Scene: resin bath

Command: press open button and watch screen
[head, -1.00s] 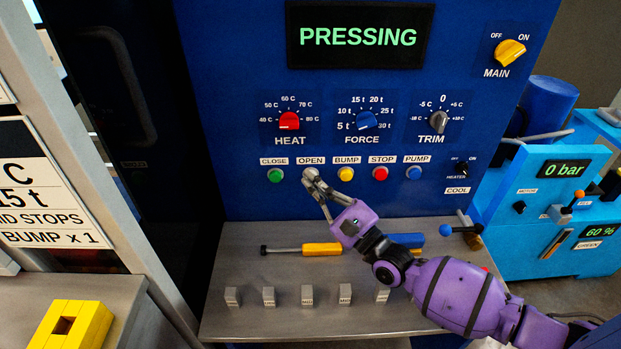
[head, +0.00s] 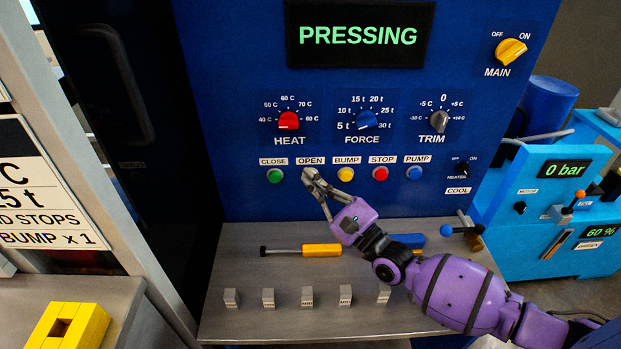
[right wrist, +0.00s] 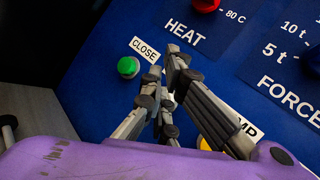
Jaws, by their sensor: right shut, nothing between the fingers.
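The screen (head: 358,36) on the blue press panel reads PRESSING in green letters. The OPEN label (head: 310,161) shows in the head view, but the button under it is hidden behind my right gripper (head: 309,174). The right gripper is shut and empty, its fingertips at the panel just below that label; I cannot tell whether they touch the button. In the right wrist view the shut fingers (right wrist: 177,62) point at the panel, beside the green CLOSE button (right wrist: 128,67). My left gripper is not in view.
Yellow BUMP (head: 345,174), red STOP (head: 380,174) and blue PUMP (head: 414,173) buttons sit to the right. HEAT (head: 289,121), FORCE (head: 366,120) and TRIM (head: 438,122) knobs are above. A yellow-handled tool (head: 321,250) and several small blocks (head: 307,297) lie on the shelf below.

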